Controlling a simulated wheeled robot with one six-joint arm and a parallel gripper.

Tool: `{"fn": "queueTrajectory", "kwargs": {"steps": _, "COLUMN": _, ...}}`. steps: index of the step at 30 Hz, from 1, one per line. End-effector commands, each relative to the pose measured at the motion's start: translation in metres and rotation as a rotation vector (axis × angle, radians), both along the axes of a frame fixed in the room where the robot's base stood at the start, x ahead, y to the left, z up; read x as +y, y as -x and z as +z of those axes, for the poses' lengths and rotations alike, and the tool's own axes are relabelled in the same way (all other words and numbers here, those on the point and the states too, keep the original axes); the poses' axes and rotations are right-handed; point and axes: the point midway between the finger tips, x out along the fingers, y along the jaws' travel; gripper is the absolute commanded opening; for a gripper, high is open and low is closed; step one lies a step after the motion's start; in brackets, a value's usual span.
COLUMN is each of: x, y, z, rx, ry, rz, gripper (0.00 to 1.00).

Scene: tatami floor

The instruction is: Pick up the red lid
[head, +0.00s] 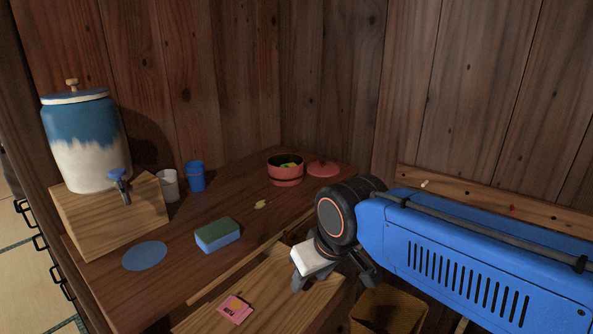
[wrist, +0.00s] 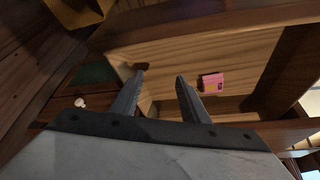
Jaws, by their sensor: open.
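The red lid (head: 323,168) lies on the wooden counter near the back corner, just right of a red pot (head: 285,170). A small knob shows on top of the lid. My gripper (head: 322,284) is well in front of the lid, over the counter's front edge and a lower wooden surface. In the wrist view my gripper (wrist: 157,82) is open, with nothing between its two fingers. The lid is not in the wrist view.
A green and blue sponge (head: 218,236), a blue disc (head: 145,256), a blue cup (head: 195,176), a white cup (head: 168,186) and a large dispenser (head: 84,140) stand on the counter. A pink packet (head: 235,309) lies lower in front. Wooden walls close the back.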

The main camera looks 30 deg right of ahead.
Motion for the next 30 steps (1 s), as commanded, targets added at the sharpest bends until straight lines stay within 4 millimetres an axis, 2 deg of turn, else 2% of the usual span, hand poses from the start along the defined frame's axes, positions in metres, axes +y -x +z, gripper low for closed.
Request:
{"fn": "queueTrajectory", "kwargs": {"steps": 5, "x": -0.013, "y": -0.033, "z": 0.034, "rx": 0.016, "ry": -0.005, "rz": -0.095, "gripper": 0.41}}
{"fn": "queueTrajectory", "kwargs": {"steps": 14, "x": -0.052, "y": -0.116, "z": 0.107, "rx": 0.043, "ry": -0.015, "rz": -0.35, "gripper": 0.41}}
{"fn": "queueTrajectory", "kwargs": {"steps": 21, "x": -0.093, "y": -0.183, "z": 0.153, "rx": 0.053, "ry": -0.019, "rz": -0.563, "gripper": 0.41}}
{"fn": "queueTrajectory", "kwargs": {"steps": 30, "x": -0.154, "y": -0.266, "z": 0.195, "rx": 0.051, "ry": -0.019, "rz": -0.836, "gripper": 0.41}}
